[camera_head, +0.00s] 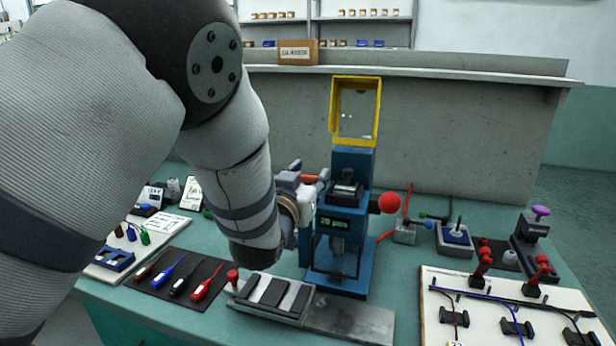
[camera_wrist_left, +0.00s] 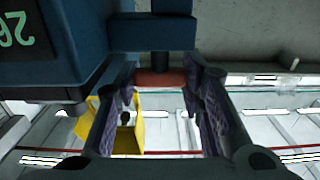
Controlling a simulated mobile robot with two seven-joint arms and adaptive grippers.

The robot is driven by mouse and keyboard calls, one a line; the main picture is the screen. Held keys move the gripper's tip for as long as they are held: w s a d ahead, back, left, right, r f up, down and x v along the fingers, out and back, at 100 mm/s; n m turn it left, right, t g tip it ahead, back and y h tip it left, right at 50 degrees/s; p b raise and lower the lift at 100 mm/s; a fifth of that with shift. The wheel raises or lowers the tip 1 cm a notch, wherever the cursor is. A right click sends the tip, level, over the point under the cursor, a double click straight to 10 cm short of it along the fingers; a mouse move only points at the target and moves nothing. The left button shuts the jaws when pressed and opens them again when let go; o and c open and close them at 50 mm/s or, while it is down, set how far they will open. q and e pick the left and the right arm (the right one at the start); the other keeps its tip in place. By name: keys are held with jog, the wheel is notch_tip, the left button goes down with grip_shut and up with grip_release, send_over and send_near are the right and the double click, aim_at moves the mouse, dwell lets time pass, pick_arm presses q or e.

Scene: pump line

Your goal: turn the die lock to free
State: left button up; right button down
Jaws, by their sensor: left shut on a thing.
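The blue press (camera_head: 340,220) stands at the middle of the bench, with a green-lit display on its front and a red ball knob (camera_head: 389,202) on its right. My left gripper (camera_head: 314,179) is at the upper left side of the press, shut on a small orange-red handle that seems to be the die lock (camera_head: 309,178). In the left wrist view the red handle (camera_wrist_left: 160,78) lies between the two finger tips, just under a dark blue block of the press. The fingers hide part of it, and its lock markings cannot be read. My right gripper is not in view.
The press's yellow guard frame (camera_head: 333,110) stands raised above it. A grey block with dark strips (camera_head: 272,296) sits in front. Coloured tools lie on a dark mat (camera_head: 180,277) at left. A white wiring board (camera_head: 500,310) is at front right. My left arm hides much of the left side.

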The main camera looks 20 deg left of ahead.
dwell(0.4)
pick_arm(q)
jog(key=o, duration=1.2)
jog(key=shift+c, duration=0.2)
jog(key=shift+s, duration=0.1)
jog(key=s, duration=1.1)
jog(key=shift+s, duration=0.4)
jog(key=shift+a, duration=0.1)
